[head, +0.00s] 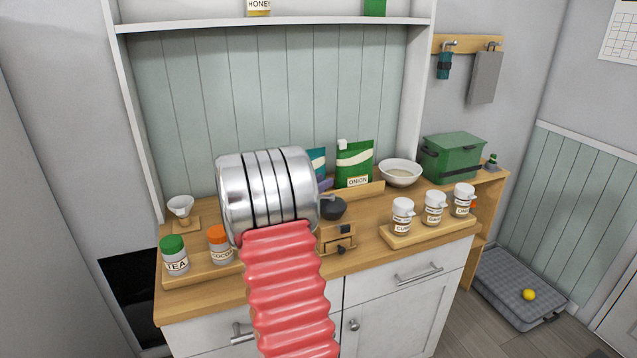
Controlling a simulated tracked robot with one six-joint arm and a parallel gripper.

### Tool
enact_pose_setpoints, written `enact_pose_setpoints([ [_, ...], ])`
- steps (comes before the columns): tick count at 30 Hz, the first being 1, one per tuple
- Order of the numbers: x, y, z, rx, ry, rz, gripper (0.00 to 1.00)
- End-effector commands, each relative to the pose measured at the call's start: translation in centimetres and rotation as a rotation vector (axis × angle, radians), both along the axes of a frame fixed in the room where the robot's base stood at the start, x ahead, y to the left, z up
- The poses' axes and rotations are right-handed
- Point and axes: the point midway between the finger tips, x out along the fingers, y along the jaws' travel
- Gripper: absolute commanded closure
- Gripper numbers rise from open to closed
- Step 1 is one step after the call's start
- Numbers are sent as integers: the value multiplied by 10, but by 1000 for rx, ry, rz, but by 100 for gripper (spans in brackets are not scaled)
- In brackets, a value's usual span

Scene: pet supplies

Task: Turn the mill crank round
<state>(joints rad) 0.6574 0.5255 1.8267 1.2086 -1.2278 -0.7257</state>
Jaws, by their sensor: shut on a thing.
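The mill is a small wooden box (338,238) with a little drawer and a dark round bowl (333,208) on top. It stands on the wooden counter just right of my silver arm end. The mill's left side is covered by my arm, and I cannot make out its crank handle. My red ribbed arm and silver cylinder reach over the counter from the front. My gripper's fingers are hidden behind the silver cylinder, so neither they nor anything in them shows.
A tea jar (175,256) and an orange-lidded jar (220,244) stand left of my arm. White lidded jars (433,208) stand on a board at right. Behind are a green onion packet (354,164), a white bowl (400,173) and a green box (451,158). A white funnel-like cup (181,206) stands at left.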

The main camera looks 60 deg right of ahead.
Motion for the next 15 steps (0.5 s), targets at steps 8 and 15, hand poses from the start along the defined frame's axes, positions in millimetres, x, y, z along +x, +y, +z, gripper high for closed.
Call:
enact_pose_setpoints([
  [8, -2, 0, 1, -1, 0, -4, 77],
  [15, -2, -1, 0, 0, 0, -3, 60],
])
